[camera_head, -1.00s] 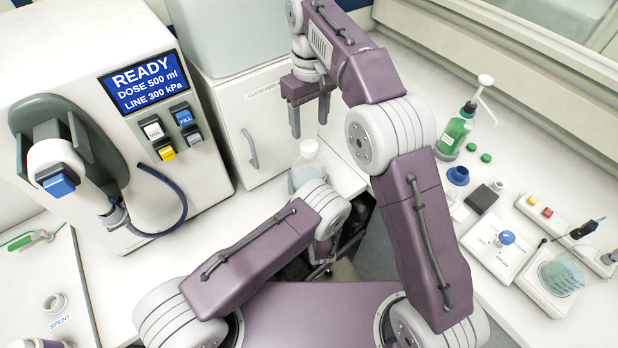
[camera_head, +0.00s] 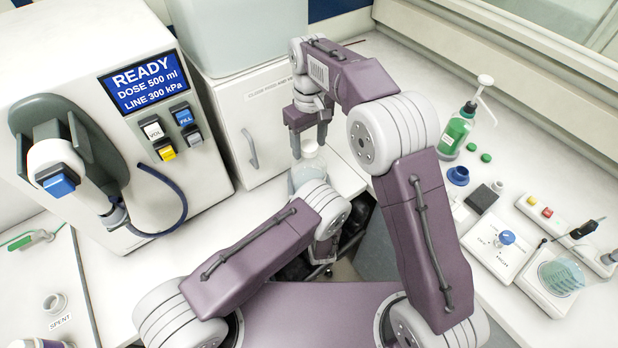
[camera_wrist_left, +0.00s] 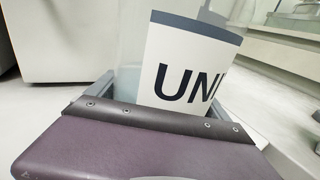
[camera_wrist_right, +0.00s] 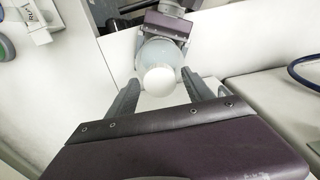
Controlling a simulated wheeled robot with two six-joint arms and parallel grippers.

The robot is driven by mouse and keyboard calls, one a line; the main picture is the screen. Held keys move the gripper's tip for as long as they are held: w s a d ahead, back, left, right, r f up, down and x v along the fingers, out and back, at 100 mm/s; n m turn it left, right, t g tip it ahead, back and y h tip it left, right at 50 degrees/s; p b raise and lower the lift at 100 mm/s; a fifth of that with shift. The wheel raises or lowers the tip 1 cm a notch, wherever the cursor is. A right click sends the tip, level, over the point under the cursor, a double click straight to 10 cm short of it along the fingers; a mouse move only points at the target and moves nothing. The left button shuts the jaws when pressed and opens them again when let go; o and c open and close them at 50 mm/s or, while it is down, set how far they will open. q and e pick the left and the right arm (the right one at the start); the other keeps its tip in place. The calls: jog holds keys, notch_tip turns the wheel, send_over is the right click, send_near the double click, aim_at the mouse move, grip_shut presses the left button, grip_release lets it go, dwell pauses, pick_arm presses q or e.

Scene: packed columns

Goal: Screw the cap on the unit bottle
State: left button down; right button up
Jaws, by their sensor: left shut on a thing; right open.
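The unit bottle (camera_head: 306,178) is clear, with pale liquid and a white cap (camera_head: 309,149) on its top. It stands upright by the counter's front edge. The left wrist view shows its label (camera_wrist_left: 185,75), reading "UNI". My left gripper (camera_wrist_left: 165,98) is shut on the bottle's body; my left arm hides much of this in the head view. My right gripper (camera_head: 309,144) is open above the bottle, one finger on each side of the cap. In the right wrist view the cap (camera_wrist_right: 160,80) lies between the fingers with gaps. Whether the cap is threaded tight cannot be told.
A dosing machine (camera_head: 150,85) reading READY stands at left, with a nozzle and blue hose. A white cabinet (camera_head: 260,130) is behind the bottle. The right counter holds a green pump bottle (camera_head: 457,130), green caps, a blue ring (camera_head: 458,175) and small devices.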

jog(key=shift+f, duration=0.1)
grip_shut()
jog(key=shift+o, duration=0.9)
grip_release()
notch_tip(320, 180, up, 8)
jog(key=shift+f, duration=0.2)
pick_arm(q)
grip_release()
